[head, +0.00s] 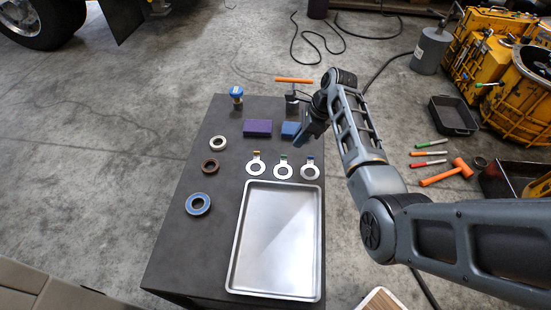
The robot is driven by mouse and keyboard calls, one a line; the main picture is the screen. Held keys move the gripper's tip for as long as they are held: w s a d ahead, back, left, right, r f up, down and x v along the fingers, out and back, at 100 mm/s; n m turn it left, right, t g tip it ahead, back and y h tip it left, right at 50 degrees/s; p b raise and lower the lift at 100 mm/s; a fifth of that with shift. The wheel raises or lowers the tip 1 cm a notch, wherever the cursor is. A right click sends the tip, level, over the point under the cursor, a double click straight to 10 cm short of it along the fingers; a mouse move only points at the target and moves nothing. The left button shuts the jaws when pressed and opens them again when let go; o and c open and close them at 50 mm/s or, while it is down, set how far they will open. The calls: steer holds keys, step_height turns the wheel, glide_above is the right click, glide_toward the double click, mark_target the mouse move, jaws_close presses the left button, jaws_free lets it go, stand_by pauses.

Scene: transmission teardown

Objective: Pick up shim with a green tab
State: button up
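The shim with a green tab (283,172) is a flat silver ring lying on the dark table, in the middle of a row of three. Its green tab points to the far side. A shim with a yellow-orange tab (256,168) lies to its left, and a shim with a blue tab (310,172) lies to its right. My gripper (299,140) hangs above the table, a little beyond and to the right of the green-tabbed shim, apart from it. It is small and dark here, and its finger opening cannot be made out.
A metal tray (275,240) fills the table's near right. A purple block (257,128) and a blue block (290,130) lie beyond the shims. A T-handled tool (293,81) stands behind. Rings, including a blue one (198,204), lie left. The table's near left is clear.

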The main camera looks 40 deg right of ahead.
mark_target(289, 159)
steer(key=b+x, duration=0.1)
steer(key=x, duration=0.6)
steer(key=shift+s+a+f, duration=0.1)
steer(key=shift+a+f, duration=0.1)
steer(key=shift+f, duration=0.1)
steer(key=shift+c, duration=0.2)
jaws_close()
